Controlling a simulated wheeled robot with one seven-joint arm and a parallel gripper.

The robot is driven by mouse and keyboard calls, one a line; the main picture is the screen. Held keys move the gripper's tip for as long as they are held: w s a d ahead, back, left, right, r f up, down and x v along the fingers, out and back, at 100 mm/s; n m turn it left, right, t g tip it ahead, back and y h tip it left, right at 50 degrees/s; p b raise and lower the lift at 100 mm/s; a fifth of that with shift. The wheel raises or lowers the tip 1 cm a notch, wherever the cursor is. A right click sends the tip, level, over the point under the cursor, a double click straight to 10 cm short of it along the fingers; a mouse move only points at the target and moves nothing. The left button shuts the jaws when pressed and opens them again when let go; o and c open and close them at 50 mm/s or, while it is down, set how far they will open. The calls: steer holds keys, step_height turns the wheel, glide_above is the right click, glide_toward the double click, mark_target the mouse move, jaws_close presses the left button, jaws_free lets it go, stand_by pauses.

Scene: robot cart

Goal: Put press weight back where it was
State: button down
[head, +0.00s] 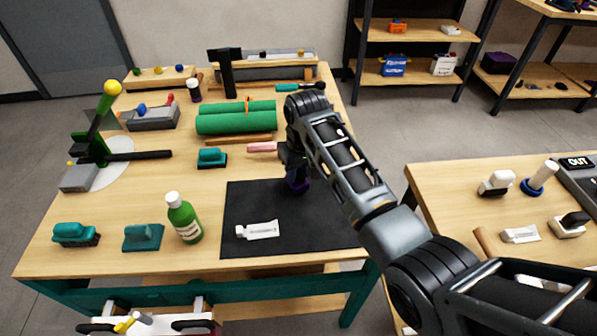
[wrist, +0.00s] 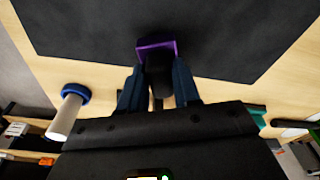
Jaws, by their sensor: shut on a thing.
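My gripper (wrist: 160,90) is shut on a dark block with a purple edge, which I take as the press weight (wrist: 156,45). In the head view, only a small purple part of the weight (head: 298,185) shows below my arm, over the back part of the black mat (head: 285,212). My arm hides most of the gripper there. I cannot tell whether the weight touches the mat. The mat also shows in the wrist view (wrist: 80,30).
A white tube (head: 258,231) lies on the mat, with a green bottle (head: 184,218) to its left. Green rolls (head: 236,118), a pink-handled tool (head: 262,147) and a teal block (head: 212,158) are behind. The right bench (head: 450,180) holds several small items.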

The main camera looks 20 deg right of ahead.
mark_target(302, 176)
steer(key=shift+f, duration=0.4)
steer(key=shift+f, duration=0.2)
steer(key=c, duration=0.8)
jaws_free()
step_height(302, 176, up, 12)
steer(key=s, duration=0.1)
steer(key=shift+s+b, duration=0.35)
steer(key=shift+s, duration=0.05)
steer(key=shift+d, duration=0.1)
